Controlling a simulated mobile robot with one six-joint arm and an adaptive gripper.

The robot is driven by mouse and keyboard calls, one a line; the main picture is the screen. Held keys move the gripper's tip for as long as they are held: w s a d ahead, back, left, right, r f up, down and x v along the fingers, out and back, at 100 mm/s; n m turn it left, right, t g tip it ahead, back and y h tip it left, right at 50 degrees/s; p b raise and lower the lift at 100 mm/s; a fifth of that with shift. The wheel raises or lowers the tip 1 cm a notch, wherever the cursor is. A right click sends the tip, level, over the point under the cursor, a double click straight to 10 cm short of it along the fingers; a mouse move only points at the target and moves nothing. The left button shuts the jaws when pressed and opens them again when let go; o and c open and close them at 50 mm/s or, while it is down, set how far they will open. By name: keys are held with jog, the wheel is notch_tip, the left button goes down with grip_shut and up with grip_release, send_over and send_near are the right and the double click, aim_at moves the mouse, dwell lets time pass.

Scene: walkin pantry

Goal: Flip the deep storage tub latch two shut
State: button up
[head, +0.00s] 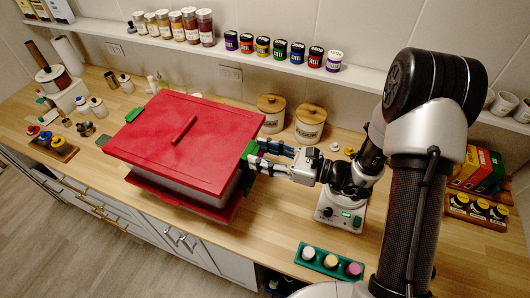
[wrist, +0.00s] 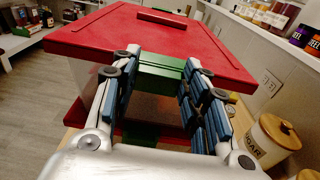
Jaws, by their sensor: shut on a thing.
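The deep storage tub (head: 185,175) stands on the wooden counter, with a grey translucent body under a red lid (head: 160,130) with a bar handle. One green latch (head: 250,149) is on its right side, at the lid's edge. In the wrist view this latch (wrist: 160,68) lies between my fingers, just under the lid rim. My gripper (head: 255,157) reaches in from the right and is shut on the green latch. Another green latch (head: 134,115) is on the tub's left side. Whether either latch is fully down is hard to tell.
Two lidded canisters (head: 310,124) stand behind my gripper, close to the tub. A white appliance (head: 340,210) stands below my arm. A green tray of jars (head: 328,262) is near the front edge. A shelf of jars (head: 270,53) runs along the wall.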

jog(key=p, duration=0.1)
jog(key=a+r+h+p, duration=0.1)
jog(key=shift+w+r+g+h+p, duration=0.1)
jog(key=shift+r+g+h+p, duration=0.2)
jog(key=shift+g+p, duration=0.1)
jog(key=shift+w+a+g+h+p, duration=0.15)
jog(key=shift+a+g+h+p, duration=0.15)
jog(key=shift+h+p, duration=0.5)
jog(key=shift+f, duration=0.1)
jog(key=o, duration=1)
jog(key=shift+o, duration=0.2)
